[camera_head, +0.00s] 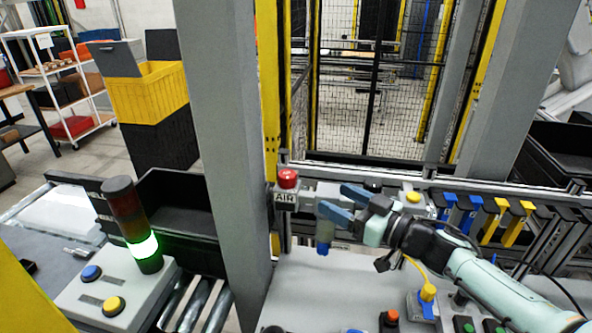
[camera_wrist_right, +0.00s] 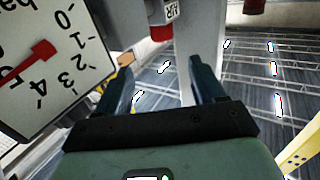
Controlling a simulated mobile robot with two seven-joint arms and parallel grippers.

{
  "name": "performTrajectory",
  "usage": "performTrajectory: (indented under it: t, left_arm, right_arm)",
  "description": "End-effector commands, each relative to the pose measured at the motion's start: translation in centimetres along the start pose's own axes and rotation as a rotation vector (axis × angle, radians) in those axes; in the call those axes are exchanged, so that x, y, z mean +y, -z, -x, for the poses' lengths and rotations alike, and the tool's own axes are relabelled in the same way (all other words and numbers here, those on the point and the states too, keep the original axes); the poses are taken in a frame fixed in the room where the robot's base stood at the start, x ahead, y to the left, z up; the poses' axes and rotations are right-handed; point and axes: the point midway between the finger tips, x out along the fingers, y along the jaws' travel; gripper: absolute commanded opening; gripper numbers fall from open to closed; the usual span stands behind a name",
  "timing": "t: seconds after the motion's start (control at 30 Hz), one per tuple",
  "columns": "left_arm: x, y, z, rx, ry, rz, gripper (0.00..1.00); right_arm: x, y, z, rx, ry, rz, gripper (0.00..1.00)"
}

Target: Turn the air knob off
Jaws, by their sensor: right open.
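The air knob (camera_head: 287,178) is a red knob on a small grey block with an AIR label (camera_head: 285,197), beside the grey post in the head view. In the right wrist view the red knob (camera_wrist_right: 161,33) shows ahead of the fingertips, with its label (camera_wrist_right: 171,10) above it. My right gripper (camera_head: 332,200) is open and empty, with dark blue fingers. It is to the right of the knob in the head view, apart from it. In the wrist view its fingers (camera_wrist_right: 160,66) spread to either side of the knob's line. My left gripper is not in view.
A pressure gauge (camera_wrist_right: 45,60) with a red needle is close on the left in the wrist view. A thick grey post (camera_head: 228,140) stands left of the knob. A stack light (camera_head: 134,225) glows green on a button box. Blue and yellow clips (camera_head: 490,215) line the right.

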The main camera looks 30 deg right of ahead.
Motion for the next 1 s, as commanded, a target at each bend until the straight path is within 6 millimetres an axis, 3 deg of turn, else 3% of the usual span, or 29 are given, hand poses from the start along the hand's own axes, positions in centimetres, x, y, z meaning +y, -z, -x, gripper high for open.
performTrajectory:
  t: [0.17,0.6,0.8,1.0]
  left_arm:
    - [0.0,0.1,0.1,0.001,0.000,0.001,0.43]
    - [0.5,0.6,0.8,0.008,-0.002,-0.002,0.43]
    - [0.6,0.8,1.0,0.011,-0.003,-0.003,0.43]
    - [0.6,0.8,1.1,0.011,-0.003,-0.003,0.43]
  right_arm:
    - [-0.1,0.0,-2.1,-0.001,0.004,-0.001,0.69]
    - [-0.1,0.0,-11.0,-0.001,0.003,0.001,0.69]
    - [0.0,0.0,-12.9,0.000,0.000,0.000,0.69]
    - [0.0,0.0,-13.2,0.000,0.000,0.000,0.69]
